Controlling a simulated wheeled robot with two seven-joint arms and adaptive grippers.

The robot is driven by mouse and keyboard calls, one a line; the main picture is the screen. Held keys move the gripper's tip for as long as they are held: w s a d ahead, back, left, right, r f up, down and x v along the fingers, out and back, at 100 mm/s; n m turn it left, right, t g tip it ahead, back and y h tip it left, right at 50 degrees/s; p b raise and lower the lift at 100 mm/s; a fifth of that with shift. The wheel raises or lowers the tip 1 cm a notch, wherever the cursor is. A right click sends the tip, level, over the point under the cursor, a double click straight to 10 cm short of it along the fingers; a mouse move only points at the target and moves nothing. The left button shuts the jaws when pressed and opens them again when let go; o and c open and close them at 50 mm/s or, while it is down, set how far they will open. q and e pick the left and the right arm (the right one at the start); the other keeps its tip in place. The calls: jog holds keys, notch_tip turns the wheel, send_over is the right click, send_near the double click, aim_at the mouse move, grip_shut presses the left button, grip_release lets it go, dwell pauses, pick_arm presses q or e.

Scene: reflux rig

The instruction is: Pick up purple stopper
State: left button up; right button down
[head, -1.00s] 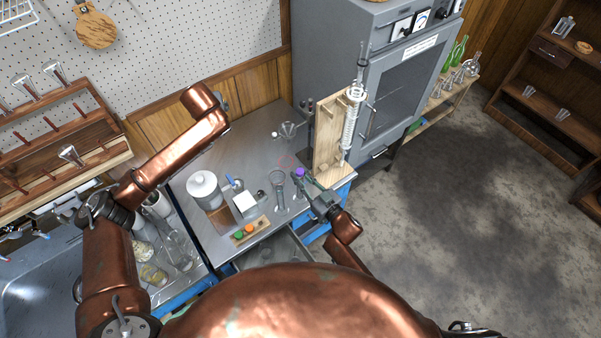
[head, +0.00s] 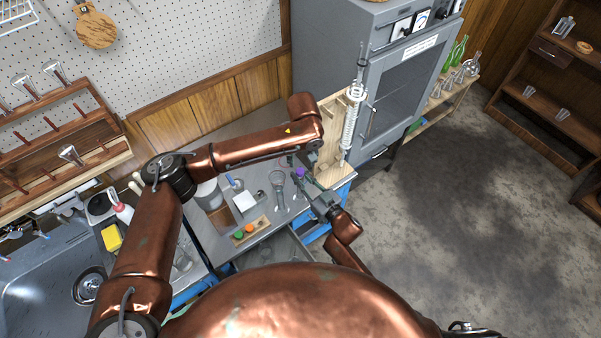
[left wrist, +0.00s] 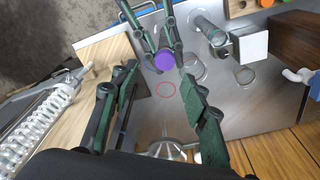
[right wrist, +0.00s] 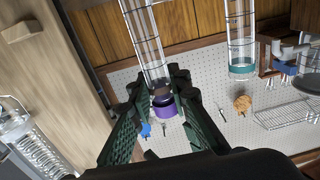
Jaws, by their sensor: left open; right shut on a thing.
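The purple stopper (head: 300,172) sits atop a clear glass cylinder (right wrist: 143,35) by the bench's right end. It also shows in the left wrist view (left wrist: 164,61) and the right wrist view (right wrist: 165,110). My right gripper (right wrist: 155,88) is shut around the cylinder's neck, just below the purple top. My left gripper (left wrist: 160,73) is open and empty above the bench, its fingertips pointing toward the stopper and apart from it. In the head view my left arm hides most of the left gripper.
A second glass cylinder (head: 278,188) stands close beside. A wooden stand (head: 330,150) with a glass condenser (head: 349,130) rises behind on the right. A block (head: 251,231) holds orange and green stoppers. A red circle (left wrist: 166,90) marks bare bench top.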

aim_at(300, 171)
pick_arm(q)
jog(key=shift+w+a+f, duration=0.1)
jog(key=shift+a+f, duration=0.1)
jog(key=shift+f, duration=1.3)
jog(key=shift+w+a+f, duration=0.1)
jog(key=shift+a+f, duration=0.05)
jog(key=shift+f, duration=1.3)
jog(key=shift+c, duration=0.3)
jog(key=c, duration=0.8)
